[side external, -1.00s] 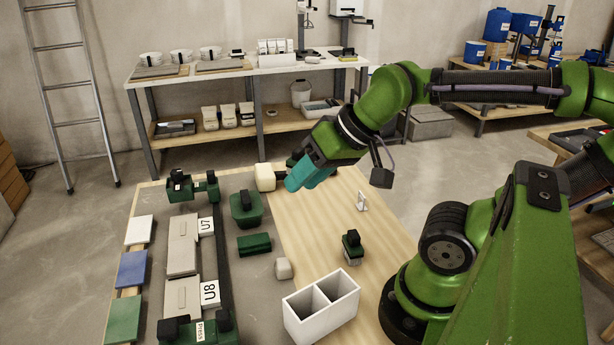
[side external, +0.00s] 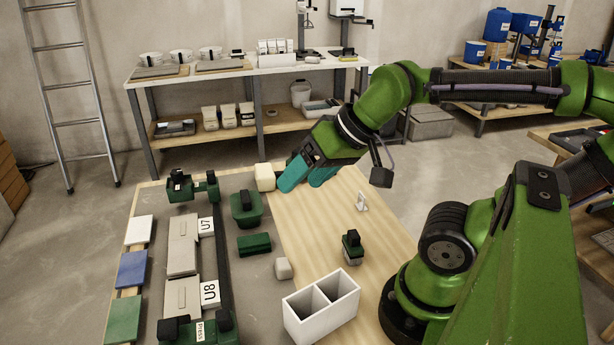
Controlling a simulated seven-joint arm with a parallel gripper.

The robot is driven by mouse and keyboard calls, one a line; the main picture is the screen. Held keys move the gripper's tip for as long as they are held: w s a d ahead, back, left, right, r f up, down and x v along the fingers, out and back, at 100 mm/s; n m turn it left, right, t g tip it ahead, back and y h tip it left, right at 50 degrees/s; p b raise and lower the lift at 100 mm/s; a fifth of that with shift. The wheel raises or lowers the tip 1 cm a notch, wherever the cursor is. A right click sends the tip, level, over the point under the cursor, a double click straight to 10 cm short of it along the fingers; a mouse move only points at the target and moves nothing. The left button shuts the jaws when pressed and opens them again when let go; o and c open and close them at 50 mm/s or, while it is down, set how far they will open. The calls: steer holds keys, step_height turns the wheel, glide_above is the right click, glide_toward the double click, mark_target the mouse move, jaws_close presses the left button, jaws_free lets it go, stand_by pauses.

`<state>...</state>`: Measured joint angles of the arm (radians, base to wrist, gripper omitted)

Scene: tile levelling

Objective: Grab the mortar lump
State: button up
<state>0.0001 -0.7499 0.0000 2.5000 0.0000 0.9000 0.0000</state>
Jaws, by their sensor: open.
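A small pale grey lump (side external: 283,268), which looks like the mortar lump, lies on the grey board left of the white two-compartment box. My gripper (side external: 301,184) has teal fingers that are spread apart and empty. It hangs tilted above the far part of the work board, well behind the grey lump and apart from it. A cream block (side external: 265,177) sits just left of the fingers; I cannot tell the exact gap between them.
The white two-compartment box (side external: 321,307) stands at the front. A green-based tool (side external: 351,248), a green block (side external: 254,244) and a dark green float (side external: 245,208) stand around the lump. Grey tiles (side external: 182,244) lie at left. The wooden area (side external: 310,230) between gripper and box is mostly clear.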

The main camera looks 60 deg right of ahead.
steer(key=n+g+h, duration=0.2)
steer(key=n+g, duration=0.5)
steer(key=n, duration=2.3)
glide_above(283, 263)
step_height(283, 263, down, 7)
step_height(283, 263, down, 17)
steer(key=shift+f, duration=0.1)
steer(key=c, duration=1.2)
